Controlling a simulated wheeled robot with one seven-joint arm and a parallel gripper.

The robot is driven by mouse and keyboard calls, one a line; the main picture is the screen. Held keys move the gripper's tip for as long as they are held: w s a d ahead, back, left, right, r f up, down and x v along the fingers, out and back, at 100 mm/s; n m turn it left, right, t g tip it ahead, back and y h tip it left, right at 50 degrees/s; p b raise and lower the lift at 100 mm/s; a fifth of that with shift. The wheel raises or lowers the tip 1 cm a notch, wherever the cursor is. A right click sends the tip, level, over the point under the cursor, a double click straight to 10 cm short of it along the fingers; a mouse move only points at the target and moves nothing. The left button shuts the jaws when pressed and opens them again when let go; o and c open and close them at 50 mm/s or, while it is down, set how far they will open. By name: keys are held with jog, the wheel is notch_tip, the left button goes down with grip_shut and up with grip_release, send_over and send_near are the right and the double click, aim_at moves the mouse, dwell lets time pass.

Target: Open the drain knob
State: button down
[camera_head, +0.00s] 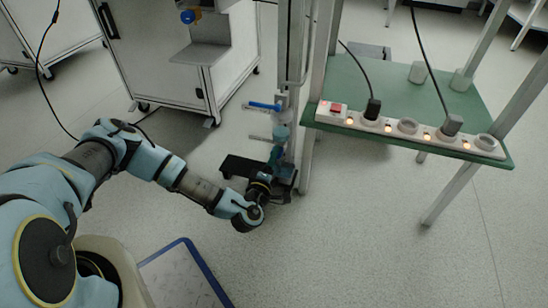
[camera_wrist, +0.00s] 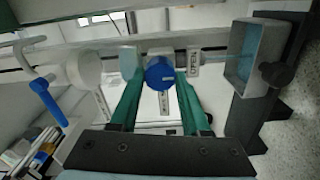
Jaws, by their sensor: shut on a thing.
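A round blue knob (camera_wrist: 159,74) sits on a pale horizontal pipe in the middle of the wrist view. I take it to be the drain knob. The two green fingers of my gripper (camera_wrist: 159,92) reach up to it, one on each side, and are shut on it. In the head view my gripper (camera_head: 276,154) is low beside the metal frame post, and the knob cannot be made out there. A blue lever handle (camera_wrist: 48,101) hangs from a white fitting left of the knob. This blue lever (camera_head: 264,106) shows above my gripper in the head view.
A grey box-like basin (camera_wrist: 253,65) stands right of the knob on a dark stand. A green table (camera_head: 360,90) with a power strip (camera_head: 407,127) is right of the post. White cabinets (camera_head: 165,60) stand behind. The floor in front is mostly clear.

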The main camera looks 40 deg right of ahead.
jog(key=shift+w, duration=0.1)
jog(key=shift+c, duration=1.9)
grip_release()
jog(key=shift+a, duration=0.15)
